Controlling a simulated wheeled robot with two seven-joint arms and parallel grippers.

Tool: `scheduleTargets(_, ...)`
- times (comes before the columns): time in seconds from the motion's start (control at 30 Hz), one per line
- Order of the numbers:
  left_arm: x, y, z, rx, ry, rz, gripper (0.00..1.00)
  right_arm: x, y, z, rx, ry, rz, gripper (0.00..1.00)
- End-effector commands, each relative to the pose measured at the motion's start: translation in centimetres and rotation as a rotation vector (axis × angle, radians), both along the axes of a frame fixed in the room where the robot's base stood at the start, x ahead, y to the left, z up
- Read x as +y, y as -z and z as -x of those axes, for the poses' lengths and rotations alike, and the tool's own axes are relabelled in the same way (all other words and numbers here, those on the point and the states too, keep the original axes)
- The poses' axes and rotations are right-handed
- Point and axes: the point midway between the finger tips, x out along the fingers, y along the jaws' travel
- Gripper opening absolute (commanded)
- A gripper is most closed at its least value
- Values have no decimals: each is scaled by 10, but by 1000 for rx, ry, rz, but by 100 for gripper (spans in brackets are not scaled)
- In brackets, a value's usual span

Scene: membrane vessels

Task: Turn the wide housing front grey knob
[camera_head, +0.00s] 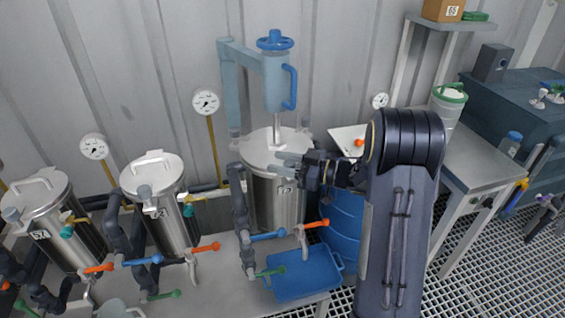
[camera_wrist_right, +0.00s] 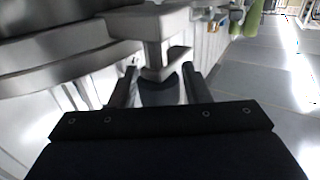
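The wide housing (camera_head: 262,205) is a steel vessel with a lid and a tall blue-handled fitting above it. My right gripper (camera_head: 300,165) is at its upper front, reaching in from the right. In the head view the gripper hides most of the knob area. In the right wrist view, a dark grey knob (camera_wrist_right: 160,94) sits under a pale metal clamp on the housing rim. My right gripper (camera_wrist_right: 160,88) has one finger on each side of the knob. The fingers are apart, and a narrow gap seems to show on the left side. My left gripper is not in view.
Two narrower steel housings (camera_head: 168,225) stand to the left, with pipes and coloured valve handles in front. A blue tray (camera_head: 308,276) lies below the wide housing, and a blue drum (camera_head: 346,222) stands right of it. A grey table (camera_head: 478,165) is at the right.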

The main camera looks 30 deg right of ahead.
Motion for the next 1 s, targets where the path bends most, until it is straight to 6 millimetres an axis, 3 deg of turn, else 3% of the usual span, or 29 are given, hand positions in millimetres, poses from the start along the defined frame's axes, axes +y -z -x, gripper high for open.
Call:
scheduleTargets(0.37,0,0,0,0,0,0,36,-2,0,2,-1,1,-1,52)
scheduleTargets(0.8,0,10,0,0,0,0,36,-47,1,48,-1,3,-1,52)
scheduleTargets(1.0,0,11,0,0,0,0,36,-54,0,57,-1,0,-1,52)
